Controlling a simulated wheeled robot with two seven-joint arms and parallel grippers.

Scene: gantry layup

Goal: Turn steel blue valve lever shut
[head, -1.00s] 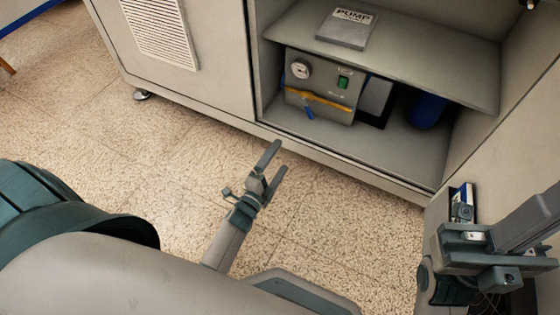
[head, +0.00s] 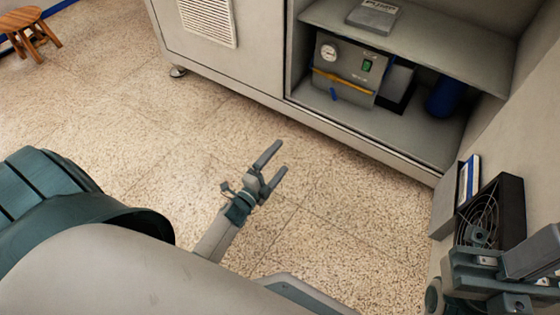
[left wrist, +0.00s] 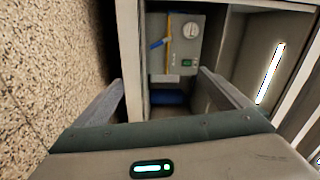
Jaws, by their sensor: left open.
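A grey pump box (head: 352,52) with a round gauge and a green switch stands on the lower shelf of an open cabinet. A yellow-orange bar (head: 343,83) runs across its front. The small blue lever (head: 334,95) hangs below the bar, tilted; it also shows in the left wrist view (left wrist: 158,43), beside the bar. My left gripper (head: 279,157) is open and empty over the floor in front of the cabinet, clear of the lever. My right gripper (head: 505,275) is partly in view at lower right; its jaws cannot be made out.
The cabinet's upper shelf (head: 430,45) overhangs the box and carries a grey pump manual (head: 373,17). A dark blue cylinder (head: 444,98) stands right of the box. A fan unit (head: 490,215) is at right. A wooden stool (head: 30,35) stands far left. The floor between is clear.

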